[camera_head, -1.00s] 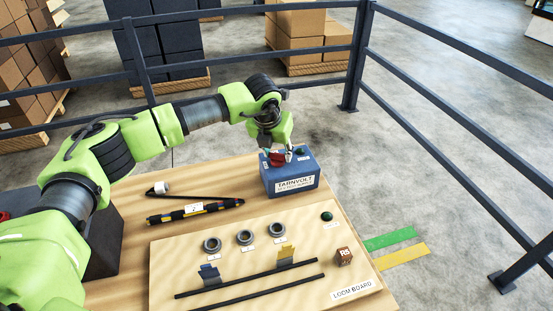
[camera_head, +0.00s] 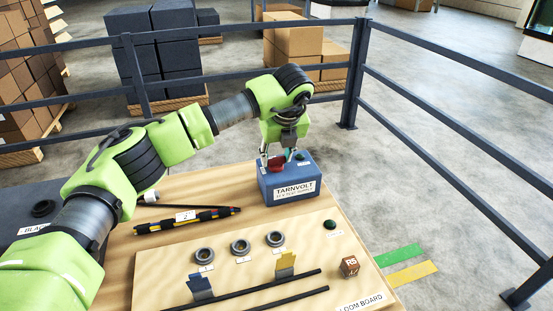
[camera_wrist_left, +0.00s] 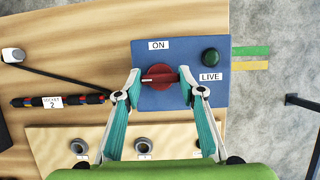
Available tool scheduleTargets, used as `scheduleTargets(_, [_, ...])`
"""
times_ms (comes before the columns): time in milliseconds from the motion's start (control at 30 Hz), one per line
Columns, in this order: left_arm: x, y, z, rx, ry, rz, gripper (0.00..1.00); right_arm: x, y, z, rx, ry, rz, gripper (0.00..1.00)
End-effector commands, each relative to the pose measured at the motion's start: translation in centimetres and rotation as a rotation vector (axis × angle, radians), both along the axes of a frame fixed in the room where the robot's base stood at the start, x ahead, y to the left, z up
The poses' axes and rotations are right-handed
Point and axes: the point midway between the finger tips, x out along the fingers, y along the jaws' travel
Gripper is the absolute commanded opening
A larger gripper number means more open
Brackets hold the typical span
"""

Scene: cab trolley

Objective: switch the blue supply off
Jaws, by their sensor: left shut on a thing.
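The blue supply (camera_head: 289,184), labelled TARNVOLT, stands at the back right of the wooden table. Its red knob (camera_head: 277,163) is on top, and in the left wrist view the red knob (camera_wrist_left: 160,77) lies with its grip bar roughly crosswise, below an ON label (camera_wrist_left: 158,45). A dark green lamp (camera_wrist_left: 211,57) sits beside it above a LIVE label (camera_wrist_left: 210,77) and looks unlit. My left gripper (camera_head: 277,159) reaches down from above, and in the wrist view its fingertips are at both ends of the knob, shut on it. My right gripper is not in view.
A pale board (camera_head: 215,283) with grey rings, blue and yellow clips, black rails and a brown block (camera_head: 349,266) lies in front. A black banded cable piece (camera_head: 187,219) lies left of the supply. Dark railings (camera_head: 440,137) stand behind and to the right.

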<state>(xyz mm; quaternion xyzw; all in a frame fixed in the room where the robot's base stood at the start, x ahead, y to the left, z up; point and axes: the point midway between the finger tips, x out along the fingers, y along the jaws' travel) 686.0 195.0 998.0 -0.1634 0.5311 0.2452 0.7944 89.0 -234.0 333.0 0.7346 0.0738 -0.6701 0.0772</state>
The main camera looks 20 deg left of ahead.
Motion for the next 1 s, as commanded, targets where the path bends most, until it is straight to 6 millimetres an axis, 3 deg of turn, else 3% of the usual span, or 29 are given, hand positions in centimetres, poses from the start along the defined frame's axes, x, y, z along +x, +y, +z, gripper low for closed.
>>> scheduleTargets(433, [0.1, 0.0, 0.2, -0.002, -0.004, 0.015, 0.15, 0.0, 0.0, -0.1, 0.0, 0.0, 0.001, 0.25])
scheduleTargets(467, [0.1, 0.0, 0.2, -0.002, -0.004, 0.015, 0.39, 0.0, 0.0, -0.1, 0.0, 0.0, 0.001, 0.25])
scheduleTargets(500, [0.1, 0.0, 0.2, -0.002, -0.004, 0.014, 0.49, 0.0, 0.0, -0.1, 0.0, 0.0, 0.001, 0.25])
scheduleTargets(533, [0.1, 0.0, 0.2, -0.002, -0.004, 0.014, 0.53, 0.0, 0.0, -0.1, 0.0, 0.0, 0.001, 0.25])
scheduleTargets(867, [0.0, 0.0, 0.1, -0.001, -0.002, 0.012, 0.53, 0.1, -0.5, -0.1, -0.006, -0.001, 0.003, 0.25])
scheduleTargets(1000, [-0.3, -0.3, 1.2, -0.001, -0.003, 0.01, 0.53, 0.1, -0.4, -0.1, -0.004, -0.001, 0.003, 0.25])
